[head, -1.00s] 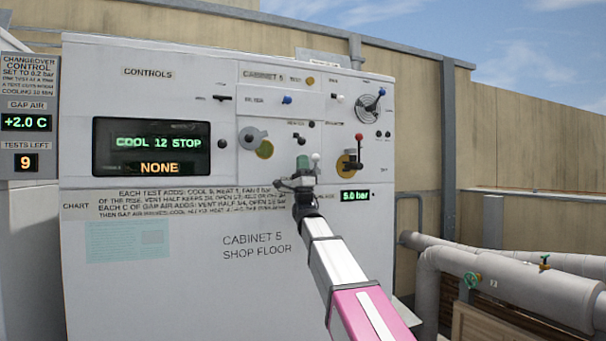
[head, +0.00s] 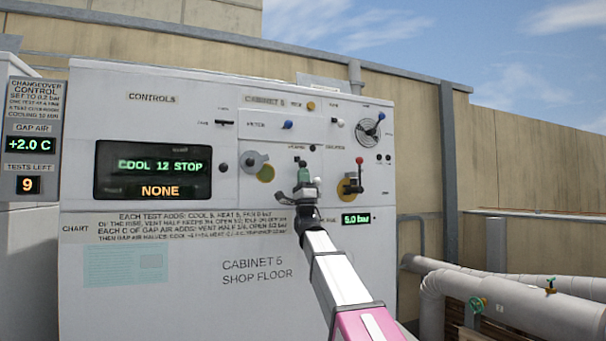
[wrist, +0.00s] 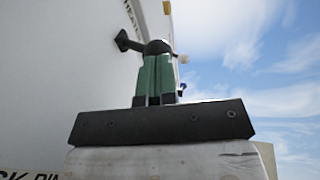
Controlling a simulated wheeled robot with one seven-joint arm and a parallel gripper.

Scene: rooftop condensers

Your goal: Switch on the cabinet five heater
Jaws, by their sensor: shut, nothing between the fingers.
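The cabinet 5 control panel (head: 120,240) is a white upright face with small knobs and levers. Its display (head: 152,171) reads COOL 12 STOP and NONE. My gripper (head: 303,174) is shut and empty in front of the panel's lower middle. A dark round knob (head: 302,162) shows just above its fingertips. In the wrist view, the green fingers (wrist: 154,80) are together, and a dark ball on a stem (wrist: 157,47) from the panel is right at their tips; contact is unclear. A white ball (head: 318,181) is just right of the fingers.
A red-topped lever (head: 359,161) and a 5.0 bar readout (head: 356,219) are right of my gripper. A blue knob (head: 287,125) and a black knob (head: 313,148) are above it. Grey pipes (head: 480,290) run at the lower right.

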